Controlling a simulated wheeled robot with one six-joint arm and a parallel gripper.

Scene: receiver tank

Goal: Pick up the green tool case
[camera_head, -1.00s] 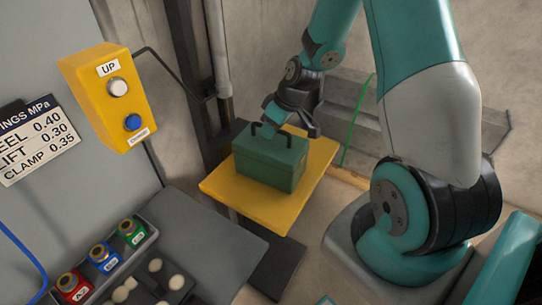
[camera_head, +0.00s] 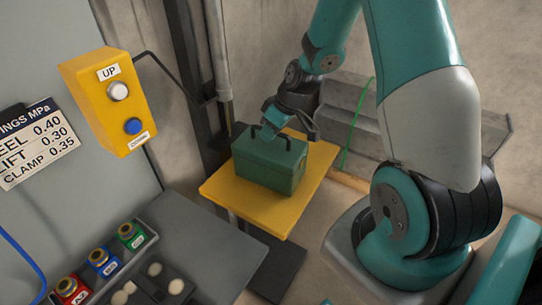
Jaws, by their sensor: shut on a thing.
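The green tool case (camera_head: 268,165) stands upright on the yellow platform (camera_head: 270,215), with a dark handle on its top. My gripper (camera_head: 272,122) is above the case and shut on its handle. Part of the handle is hidden behind the gripper. Whether the case's underside touches the platform cannot be told from this view.
A yellow control box (camera_head: 112,98) with a white and a blue button is at the left. A grey bench (camera_head: 205,240) with red, blue and green fittings is at the lower left. A dark post (camera_head: 190,80) stands behind the platform. Concrete steps (camera_head: 355,120) lie behind my arm.

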